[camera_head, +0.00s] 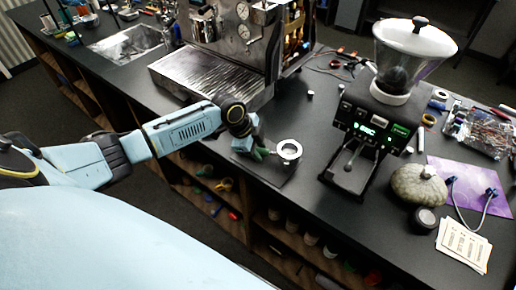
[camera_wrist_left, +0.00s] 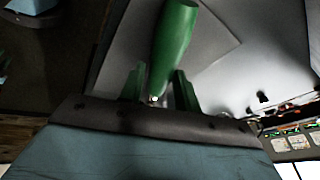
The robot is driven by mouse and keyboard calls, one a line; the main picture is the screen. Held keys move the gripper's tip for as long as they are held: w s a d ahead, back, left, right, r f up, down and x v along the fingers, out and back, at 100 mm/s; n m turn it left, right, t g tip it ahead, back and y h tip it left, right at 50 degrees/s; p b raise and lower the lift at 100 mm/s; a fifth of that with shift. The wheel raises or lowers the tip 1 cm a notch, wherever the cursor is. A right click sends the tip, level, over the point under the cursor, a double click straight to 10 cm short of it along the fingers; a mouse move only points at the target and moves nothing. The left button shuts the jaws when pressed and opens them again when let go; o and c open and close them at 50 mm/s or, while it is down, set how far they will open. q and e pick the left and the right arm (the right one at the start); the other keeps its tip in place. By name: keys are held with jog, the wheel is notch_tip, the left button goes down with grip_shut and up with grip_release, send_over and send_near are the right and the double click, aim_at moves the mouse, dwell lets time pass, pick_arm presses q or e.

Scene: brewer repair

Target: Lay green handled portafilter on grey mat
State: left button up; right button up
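The portafilter (camera_head: 289,150) shows its round metal basket just right of my left gripper (camera_head: 258,148) in the head view. Its green handle (camera_wrist_left: 174,40) fills the gap between the two fingers of my left gripper (camera_wrist_left: 160,88) in the left wrist view. The fingers look shut on the handle near its end. The grey mat (camera_head: 272,170) lies on the counter under the gripper and portafilter. The mat also shows as a pale sheet behind the handle in the wrist view (camera_wrist_left: 212,45). Whether the portafilter touches the mat is hard to tell. My right gripper is out of view.
The espresso machine (camera_head: 225,45) stands behind, with its drip tray (camera_head: 200,75) close to my left arm. A grinder (camera_head: 375,125) stands to the right. A ribbed round grey object (camera_head: 418,186) and a purple mat (camera_head: 465,180) lie further right. The counter's front edge is close to the grey mat.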

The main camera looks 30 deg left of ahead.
pick_arm(q)
jog(key=o, duration=0.4)
jog(key=v, duration=1.3)
jog(key=shift+r, duration=0.25)
jog(key=shift+f, duration=0.1)
